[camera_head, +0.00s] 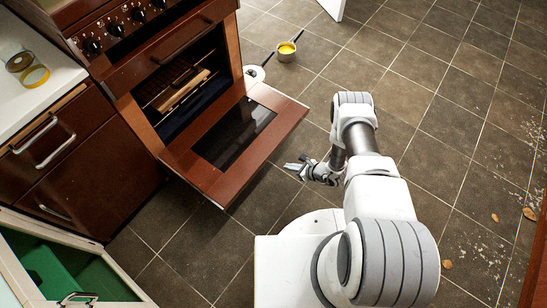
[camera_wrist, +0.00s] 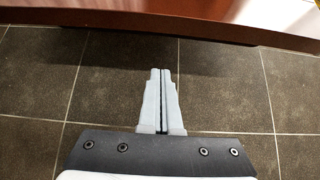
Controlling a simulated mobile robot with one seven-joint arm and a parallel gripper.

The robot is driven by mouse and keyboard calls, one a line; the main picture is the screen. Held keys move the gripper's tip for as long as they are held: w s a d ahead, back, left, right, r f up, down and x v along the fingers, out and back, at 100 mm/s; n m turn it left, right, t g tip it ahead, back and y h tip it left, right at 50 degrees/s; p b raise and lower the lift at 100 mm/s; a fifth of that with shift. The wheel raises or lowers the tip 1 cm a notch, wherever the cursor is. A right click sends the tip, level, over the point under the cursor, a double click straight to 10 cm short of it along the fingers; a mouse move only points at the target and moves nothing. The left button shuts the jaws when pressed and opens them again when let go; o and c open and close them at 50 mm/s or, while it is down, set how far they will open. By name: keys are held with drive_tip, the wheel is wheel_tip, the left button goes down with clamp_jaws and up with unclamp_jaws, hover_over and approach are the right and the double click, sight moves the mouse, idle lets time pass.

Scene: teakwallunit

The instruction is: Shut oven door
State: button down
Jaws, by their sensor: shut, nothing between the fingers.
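The oven (camera_head: 190,50) stands at the upper left in the head view, built into brown wood. Its brown door (camera_head: 208,180), with a dark glass pane (camera_head: 236,132), hangs open, folded down and sticking out over the floor. Inside the oven a rack (camera_head: 180,88) shows. My gripper (camera_head: 290,168) is just right of the door's outer edge, apart from it as far as I can tell. In the wrist view my gripper (camera_wrist: 160,72) is shut and empty above the floor tiles, and a brown edge, likely the door (camera_wrist: 140,20), crosses the top.
A pot with yellow contents (camera_head: 287,50) sits on the floor beyond the door. A green-lined open drawer or cabinet (camera_head: 65,270) is at the lower left. A white counter (camera_head: 35,85) holds glass jars. Tiled floor on the right is mostly clear, with scattered debris (camera_head: 490,255).

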drive_tip(key=b+x, duration=0.5)
drive_tip(key=x, duration=0.6)
drive_tip(key=shift+s+d+r+p, duration=0.15)
drive_tip(key=shift+r+p, duration=0.1)
drive_tip(key=shift+r, duration=0.9)
drive_tip(key=shift+s+d+r+p, duration=0.1)
drive_tip(key=shift+d+r+p, duration=0.1)
drive_tip(key=shift+r, duration=1)
